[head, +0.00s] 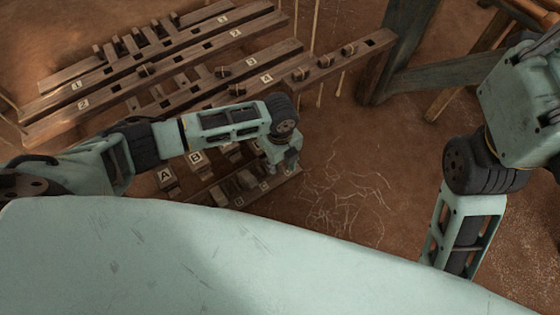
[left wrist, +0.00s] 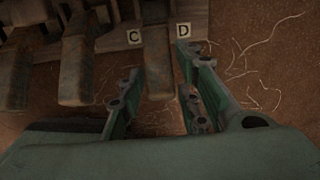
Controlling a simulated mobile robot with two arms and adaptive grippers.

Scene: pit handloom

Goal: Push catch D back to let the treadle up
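In the left wrist view my left gripper (left wrist: 160,72) is open, its two fingers apart. A worn wooden block (left wrist: 158,62) shows between the fingers, close to the left one; I cannot tell whether they touch. Label C (left wrist: 134,36) is left of this block and label D (left wrist: 183,31) right of it, just beyond the right fingertip. I cannot tell which label belongs to the block. In the head view my left gripper (head: 284,158) points down at the right end of the labelled row, hiding the wood beneath it. My right gripper is out of view.
Label A (head: 165,175) and label B (head: 196,157) mark wooden pieces left of my gripper. Long numbered slotted beams (head: 150,62) lie beyond my left arm. A dark timber frame (head: 405,50) stands at upper right. Earth floor with loose threads (head: 345,200) is open to the right.

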